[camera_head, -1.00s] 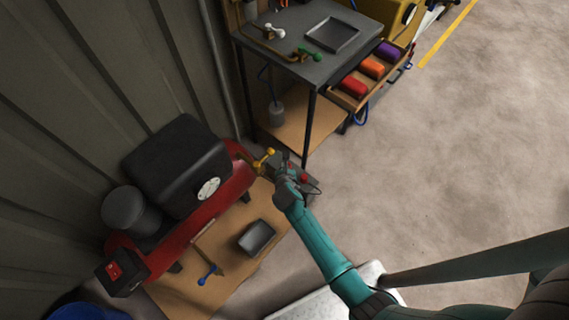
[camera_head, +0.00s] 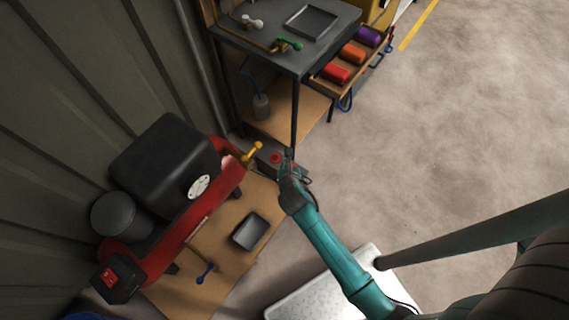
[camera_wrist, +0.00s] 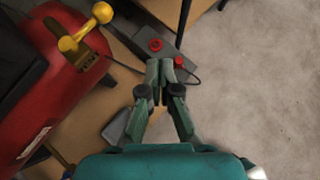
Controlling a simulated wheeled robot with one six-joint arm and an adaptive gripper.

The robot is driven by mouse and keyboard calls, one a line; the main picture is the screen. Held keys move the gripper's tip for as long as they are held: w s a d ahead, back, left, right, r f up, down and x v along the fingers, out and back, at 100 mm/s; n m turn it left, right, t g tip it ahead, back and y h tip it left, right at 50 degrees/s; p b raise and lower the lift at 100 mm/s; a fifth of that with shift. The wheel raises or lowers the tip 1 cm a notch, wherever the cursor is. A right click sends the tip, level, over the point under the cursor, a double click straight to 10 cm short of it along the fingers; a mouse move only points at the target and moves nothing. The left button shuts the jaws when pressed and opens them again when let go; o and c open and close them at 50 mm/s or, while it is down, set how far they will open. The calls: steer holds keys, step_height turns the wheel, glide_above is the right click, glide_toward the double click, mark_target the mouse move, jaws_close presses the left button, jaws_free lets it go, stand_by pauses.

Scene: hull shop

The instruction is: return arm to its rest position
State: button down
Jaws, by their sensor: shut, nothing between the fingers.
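My gripper (camera_head: 287,162) is at the end of my teal arm, in front of the red compressor (camera_head: 221,192) and apart from it. In the wrist view my gripper (camera_wrist: 160,100) has its fingers together with nothing between them. A yellow valve handle (camera_head: 253,152) on the compressor is to the left of my gripper. It also shows at the top left of the wrist view (camera_wrist: 84,28). A grey box with red buttons (camera_wrist: 158,50) lies beyond the fingertips in the wrist view.
A dark-topped workbench (camera_head: 335,50) with an open drawer of red, orange and purple items stands at the back. A small dark tray (camera_head: 250,231) and a blue-handled valve (camera_head: 205,273) are by the compressor. Open concrete floor (camera_head: 440,140) lies to the right.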

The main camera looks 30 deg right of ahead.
steer(key=shift+s, duration=0.1)
stand_by(0.3)
steer(key=s+a+r+m+t+y, duration=0.1)
steer(key=s+a+r+m+y, duration=0.15)
steer(key=s+m, duration=0.65)
steer(key=s+a+r+m+t+y, duration=0.15)
steer(key=s+r+m, duration=0.35)
steer(key=s, duration=0.7)
steer(key=s+r+m+t, duration=0.1)
steer(key=s+r+m, duration=0.6)
steer(key=r+m, duration=0.1)
steer(key=s+a+r+m+t, duration=0.1)
steer(key=s+r+m+t, duration=0.1)
steer(key=s+r+m, duration=0.4)
step_height(320, 180, up, 5)
steer(key=m, duration=0.3)
steer(key=shift+s, duration=0.4)
